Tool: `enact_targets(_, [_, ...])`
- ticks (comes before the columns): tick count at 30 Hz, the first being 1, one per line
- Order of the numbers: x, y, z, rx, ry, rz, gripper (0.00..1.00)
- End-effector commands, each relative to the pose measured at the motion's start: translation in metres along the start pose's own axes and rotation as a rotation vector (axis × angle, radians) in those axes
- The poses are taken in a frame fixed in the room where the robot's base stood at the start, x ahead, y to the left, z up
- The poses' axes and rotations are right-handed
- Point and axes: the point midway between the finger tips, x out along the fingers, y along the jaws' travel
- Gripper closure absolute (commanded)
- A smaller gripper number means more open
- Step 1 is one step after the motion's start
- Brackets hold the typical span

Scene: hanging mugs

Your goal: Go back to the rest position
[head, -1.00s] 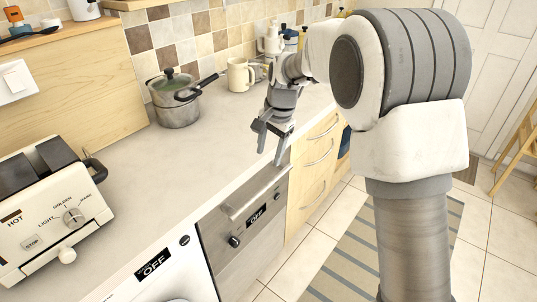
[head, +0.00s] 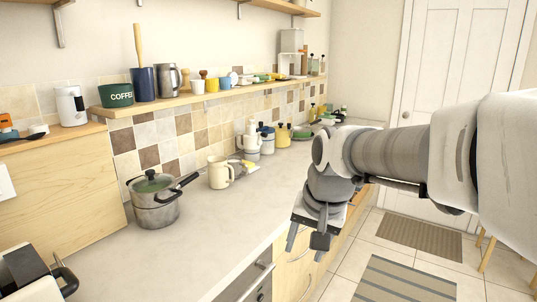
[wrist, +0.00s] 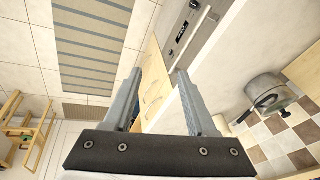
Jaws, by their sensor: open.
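My gripper (head: 308,240) is open and empty in the head view, in front of the counter's front edge and pointing down. In the wrist view its two fingers (wrist: 155,90) stand wide apart with nothing between them. A cream mug (head: 220,174) stands upright on the counter to the left of the gripper, well apart from it.
A lidded pot (head: 154,203) stands on the counter (head: 180,260). A toaster (head: 30,275) is at the lower left. Drawers are below the counter. The tiled floor (head: 405,245) with striped mats is clear.

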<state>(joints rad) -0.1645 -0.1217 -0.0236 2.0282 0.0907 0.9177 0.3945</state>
Motion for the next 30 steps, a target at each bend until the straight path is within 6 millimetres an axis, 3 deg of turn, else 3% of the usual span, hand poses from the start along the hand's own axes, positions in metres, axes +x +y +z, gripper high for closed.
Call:
enact_targets(1, [-0.015, 0.011, 0.009, -0.023, 0.023, 0.000, 0.43])
enact_targets(6, [-0.046, 0.044, 0.043, -0.120, 0.084, 0.015, 0.43])
enact_targets(15, [-0.070, 0.092, 0.102, -0.272, 0.177, 0.064, 0.43])
enact_targets(21, [-0.071, 0.105, 0.120, -0.321, 0.201, 0.086, 0.43])
enact_targets(30, [-0.070, 0.106, 0.122, -0.327, 0.202, 0.089, 0.43])
